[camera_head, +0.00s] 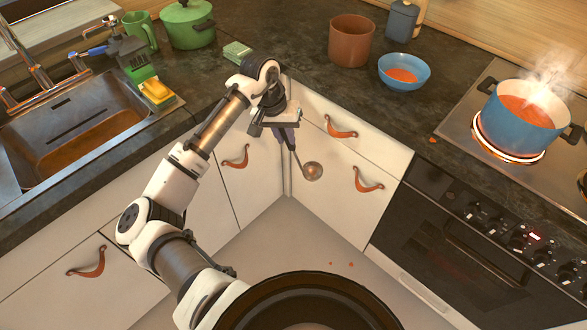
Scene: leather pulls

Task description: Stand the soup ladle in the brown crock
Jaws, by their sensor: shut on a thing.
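The soup ladle (312,171) hangs from my gripper (283,130), its bowl lowest and tilted toward the right. My gripper is shut on its dark handle, in front of the white drawers by the inner corner. The handle's upper end is hidden by the gripper. The brown crock (350,42) stands upright on the dark counter, behind and to the right of my gripper. The ladle hangs below the counter's front edge, apart from the crock.
A steaming blue pot (522,115) stands on a glowing burner at right. Left are a green-and-white box (237,52) and green pot (188,25).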

